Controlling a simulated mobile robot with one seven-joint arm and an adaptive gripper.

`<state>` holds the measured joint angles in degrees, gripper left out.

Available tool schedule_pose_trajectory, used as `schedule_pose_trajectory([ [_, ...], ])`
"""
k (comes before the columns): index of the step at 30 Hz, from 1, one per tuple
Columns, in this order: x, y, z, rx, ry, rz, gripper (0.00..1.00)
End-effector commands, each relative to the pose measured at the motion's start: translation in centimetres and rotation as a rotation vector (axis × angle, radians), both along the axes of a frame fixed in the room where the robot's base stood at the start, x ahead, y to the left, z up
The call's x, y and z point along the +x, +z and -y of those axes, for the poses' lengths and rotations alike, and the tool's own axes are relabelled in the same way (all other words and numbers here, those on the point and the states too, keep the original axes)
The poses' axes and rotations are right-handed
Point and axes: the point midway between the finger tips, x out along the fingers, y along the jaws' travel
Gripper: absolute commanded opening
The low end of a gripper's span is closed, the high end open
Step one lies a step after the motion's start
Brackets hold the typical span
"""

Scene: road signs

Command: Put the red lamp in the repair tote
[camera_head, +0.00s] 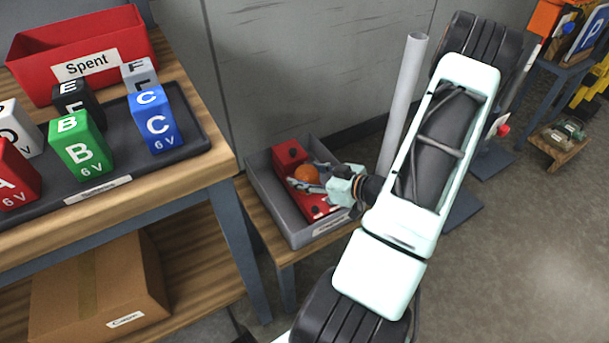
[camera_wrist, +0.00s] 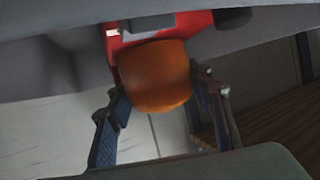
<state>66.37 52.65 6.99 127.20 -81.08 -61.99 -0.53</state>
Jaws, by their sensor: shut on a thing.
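A lamp with a rounded orange dome (camera_head: 307,174) is inside the grey tote (camera_head: 272,207), among red parts. A red block (camera_head: 290,155) lies behind the dome and a red piece (camera_head: 314,206) in front; I cannot tell which belongs to the lamp. My gripper (camera_head: 313,178) reaches into the tote from the right and is shut on the lamp. In the wrist view the dome (camera_wrist: 156,76) sits between the two fingers, with a red body (camera_wrist: 150,25) behind it. The tote's label is too small to read.
The tote stands on a low wooden stand (camera_head: 283,247). A workbench (camera_head: 215,165) at left carries a tray of labelled batteries and a red "Spent" bin (camera_head: 80,50). A grey post (camera_head: 403,100) rises right of the tote. Open floor (camera_head: 520,250) lies at right.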

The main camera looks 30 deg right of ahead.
Motion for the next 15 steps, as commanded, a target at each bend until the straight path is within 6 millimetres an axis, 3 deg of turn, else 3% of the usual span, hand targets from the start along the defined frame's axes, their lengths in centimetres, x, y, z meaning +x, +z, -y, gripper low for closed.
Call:
schedule_pose_trajectory([
  [2, 0.08, -0.08, -0.02, 0.0, 0.0, 0.004, 0.0],
  [3, 0.0, -0.17, -0.01, 0.0, 0.0, 0.0, 0.5],
  [7, 0.0, -0.14, -0.01, 0.0, 0.0, 0.0, 0.64],
  [15, 0.0, -0.07, -0.01, 0.0, 0.0, 0.0, 0.64],
])
